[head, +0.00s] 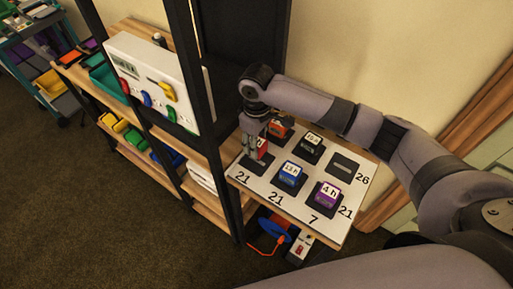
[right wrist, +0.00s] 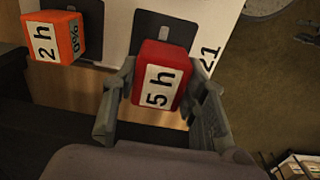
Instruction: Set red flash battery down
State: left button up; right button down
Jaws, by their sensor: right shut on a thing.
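The red flash battery (head: 263,146), labelled "5 h" in the right wrist view (right wrist: 161,72), is between the fingers of my right gripper (head: 256,151). The gripper is shut on it, one finger on each side. It is at the left front part of a white charging board (head: 271,193), over a dark pad (head: 257,167). In the right wrist view a pad with a metal contact (right wrist: 165,26) shows just beyond the battery. I cannot tell whether the battery touches the pad. My left gripper is not in view.
An orange battery (head: 279,129) stands close behind the red one. One pad (head: 344,165) is empty. A dark rack post (head: 228,184) rises close left of the board.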

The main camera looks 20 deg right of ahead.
jog(key=shift+f, duration=2)
jog(key=shift+f, duration=0.1)
jog(key=c, duration=1)
grip_release()
jog(key=shift+o, duration=0.2)
notch_tip(320, 180, up, 12)
jog(key=shift+s+r+b, duration=0.1)
jog(key=shift+b, duration=0.55)
